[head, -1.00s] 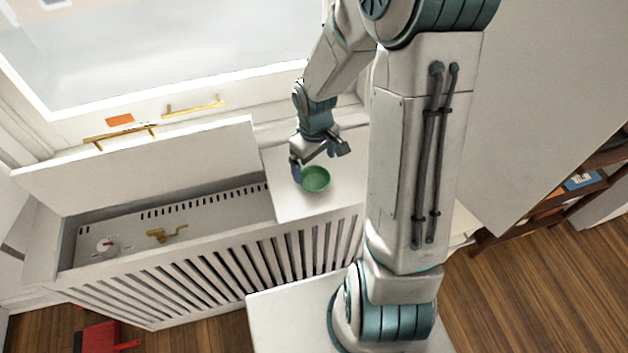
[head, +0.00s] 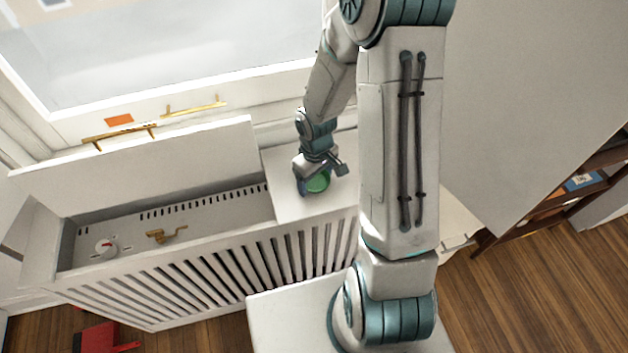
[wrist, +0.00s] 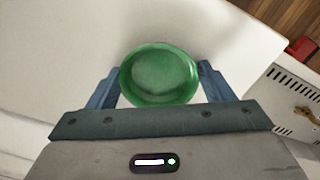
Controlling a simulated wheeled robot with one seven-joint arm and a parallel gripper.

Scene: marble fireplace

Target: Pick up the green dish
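The green dish (head: 319,182) is a small round bowl on the white top of the radiator cover (head: 293,207), below the window. It also shows in the wrist view (wrist: 160,75), upright and empty. My gripper (head: 320,182) is right over the dish and hides part of it in the head view. In the wrist view the two blue fingers (wrist: 158,90) are spread wide, one to the left and one to the right of the dish. I cannot tell whether they touch its rim.
Left of the dish, a raised white lid (head: 150,165) stands over an open compartment with a dial (head: 106,246) and a brass valve (head: 166,235). Brass window handles (head: 193,107) are behind. A wooden shelf (head: 540,215) is at the right. A red object (head: 97,338) lies on the floor.

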